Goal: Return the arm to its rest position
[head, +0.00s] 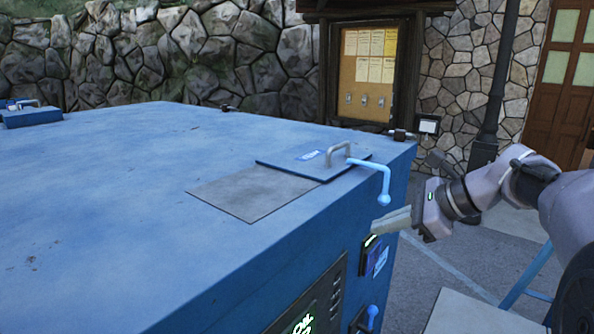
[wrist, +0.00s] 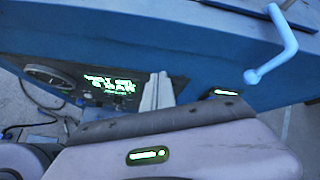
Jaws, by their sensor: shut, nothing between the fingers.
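My gripper (head: 377,226) is shut and empty at the right side of a large blue cabinet (head: 120,190) in the head view. Its fingers point left towards the cabinet's side, below the light blue lever (head: 385,185). I cannot tell whether they touch the cabinet. In the wrist view my gripper's fingers (wrist: 158,90) are together in front of the cabinet's side. The light blue lever (wrist: 280,45) hangs at the upper right there, apart from the fingers. My arm reaches in from the right edge of the head view.
A blue hatch lid (head: 300,164) with a grey handle lies beside a grey plate (head: 245,195) on the cabinet top. A lit display (wrist: 110,83) is on the cabinet's side. A second light blue lever (head: 372,315) sits lower. A notice board (head: 350,90) stands behind.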

